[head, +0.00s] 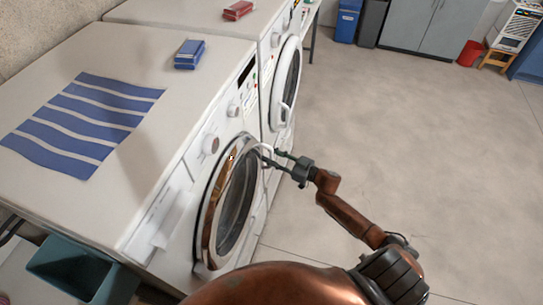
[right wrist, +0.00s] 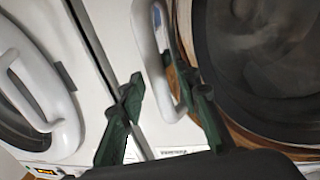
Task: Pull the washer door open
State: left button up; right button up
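The near washer (head: 180,210) has a round door (head: 210,226) with a copper-coloured rim and dark glass; it looks closed. Its white handle (head: 268,150) is on the door's right side. My right gripper (head: 271,158) is at this handle. In the right wrist view, the white loop handle (right wrist: 160,45) lies between my dark green fingers (right wrist: 160,88). One finger is on the door side, overlapping the loop's opening; the other is outside it. The fingers are apart, and I cannot tell whether either touches the handle. My left gripper is out of view.
A second washer (head: 160,12) stands beside it, its white-rimmed door (head: 285,85) closed. A striped cloth (head: 85,120) and a blue box (head: 190,54) lie on top. A teal bin (head: 75,268) stands at lower left. The floor (head: 420,150) to the right is clear.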

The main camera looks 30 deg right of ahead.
jog(key=shift+w, duration=0.1)
grip_shut()
dwell(0.3)
dwell(0.4)
